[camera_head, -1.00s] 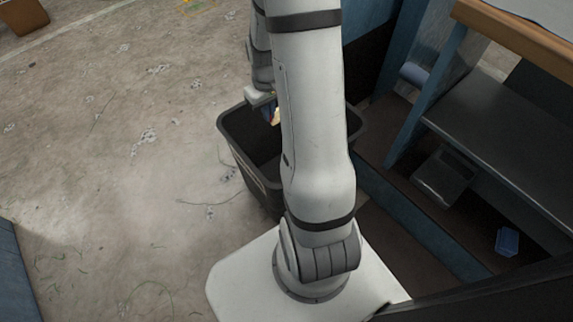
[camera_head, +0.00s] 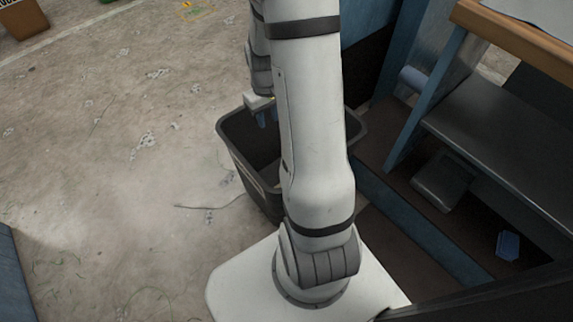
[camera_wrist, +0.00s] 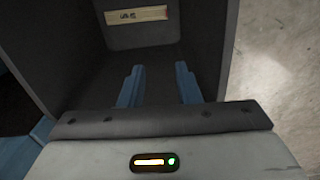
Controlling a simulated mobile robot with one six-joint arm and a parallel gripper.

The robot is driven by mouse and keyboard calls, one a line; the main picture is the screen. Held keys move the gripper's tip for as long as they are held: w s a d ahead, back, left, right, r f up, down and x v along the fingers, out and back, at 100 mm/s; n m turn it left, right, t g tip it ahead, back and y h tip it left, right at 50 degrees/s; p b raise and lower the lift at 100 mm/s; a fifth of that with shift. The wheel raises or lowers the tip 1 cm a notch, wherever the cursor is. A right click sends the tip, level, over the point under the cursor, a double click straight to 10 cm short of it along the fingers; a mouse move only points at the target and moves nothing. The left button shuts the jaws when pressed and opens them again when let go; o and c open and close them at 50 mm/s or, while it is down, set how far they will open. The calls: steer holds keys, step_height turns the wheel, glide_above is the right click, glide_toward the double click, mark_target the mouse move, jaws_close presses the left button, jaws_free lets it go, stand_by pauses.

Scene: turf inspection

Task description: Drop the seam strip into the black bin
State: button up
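The black bin (camera_head: 237,152) stands on the floor behind my arm, which hides part of it. My gripper (camera_head: 266,117) is above the bin's opening; its blue fingers show beside my arm. In the wrist view, my gripper (camera_wrist: 158,84) is open, with nothing between its fingers. The seam strip (camera_wrist: 137,14), pale with a red edge and dark lettering, lies at the bottom of the bin (camera_wrist: 203,45), apart from the fingers. The strip is hidden in the head view.
A blue-framed bench with a grey shelf (camera_head: 490,135) stands at the right. A grey box (camera_head: 442,182) and a small blue object (camera_head: 508,245) lie under it. A brown box (camera_head: 22,18) is at the far left. The floor left of the bin is open, with scattered debris.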

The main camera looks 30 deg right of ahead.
step_height(320, 180, up, 8)
steer(key=p, duration=0.2)
steer(key=shift+f+p, duration=0.25)
steer(key=shift+p, duration=0.1)
steer(key=s+a+r+t+p, duration=0.1)
steer(key=s+a+r+p, duration=0.3)
steer(key=r+p, duration=0.5)
steer(key=s+a+r+p, duration=0.4)
steer(key=r+p, duration=0.6)
steer(key=r, duration=0.9)
steer(key=s+a+r+t+p, duration=0.1)
steer(key=s+a+r+p, duration=0.4)
steer(key=r, duration=0.9)
steer(key=s+p, duration=0.2)
steer(key=p, duration=0.2)
steer(key=shift+r+m+t+p, duration=0.3)
steer(key=shift+r+p, duration=0.05)
steer(key=shift+p, duration=0.05)
